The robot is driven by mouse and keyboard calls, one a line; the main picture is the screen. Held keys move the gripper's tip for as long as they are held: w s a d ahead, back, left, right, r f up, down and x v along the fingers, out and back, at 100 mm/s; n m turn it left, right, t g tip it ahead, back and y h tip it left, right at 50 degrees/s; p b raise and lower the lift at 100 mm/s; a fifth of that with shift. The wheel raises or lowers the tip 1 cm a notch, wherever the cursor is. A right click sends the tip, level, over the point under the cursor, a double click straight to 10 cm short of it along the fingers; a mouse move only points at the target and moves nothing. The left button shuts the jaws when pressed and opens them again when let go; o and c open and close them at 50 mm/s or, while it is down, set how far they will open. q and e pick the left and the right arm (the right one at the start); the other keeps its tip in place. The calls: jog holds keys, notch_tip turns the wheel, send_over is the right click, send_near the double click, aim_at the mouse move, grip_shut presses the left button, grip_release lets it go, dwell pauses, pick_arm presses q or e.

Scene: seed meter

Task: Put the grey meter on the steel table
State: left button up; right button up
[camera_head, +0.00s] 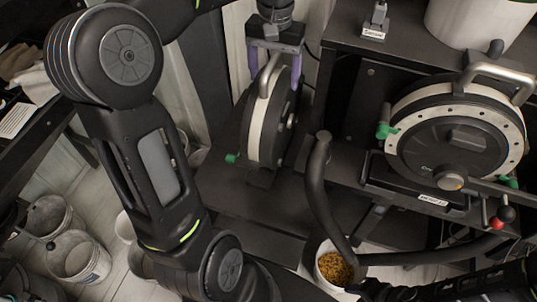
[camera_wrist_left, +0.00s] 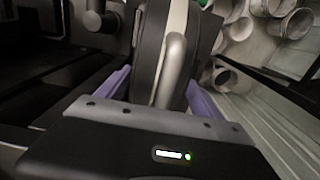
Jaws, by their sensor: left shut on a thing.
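The meter in my left gripper (camera_head: 274,78) is a dark disc body (camera_head: 255,125) with a pale rim and a grey bar handle on top. It stands upright, seen nearly edge-on. The gripper's purple fingers come down on both sides of the handle and are shut on it. In the left wrist view the grey handle (camera_wrist_left: 171,65) shows between the purple fingers. I cannot tell whether the meter's underside touches the dark surface (camera_head: 235,205) below. Nothing shows clearly as a steel table. My right gripper is not in view.
A second round meter (camera_head: 455,135) with a handle is mounted at the right. A thick black hose (camera_head: 318,190) curves beside the held meter. A tub of yellow grain (camera_head: 335,265) stands below. Buckets (camera_head: 78,258) stand on the floor at left.

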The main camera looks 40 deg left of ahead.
pick_arm(q)
jog(key=shift+w+f+b, duration=0.1)
jog(key=shift+f+b, duration=1.25)
jog(key=shift+f, duration=0.05)
jog(key=shift+f+p, duration=0.25)
jog(key=shift+p, duration=0.1)
jog(key=shift+f, duration=1.3)
jog(key=shift+f, duration=1.85)
jog(key=shift+f, duration=0.1)
jog(key=o, duration=2.1)
jog(key=shift+f, duration=0.2)
jog(key=shift+r, duration=0.1)
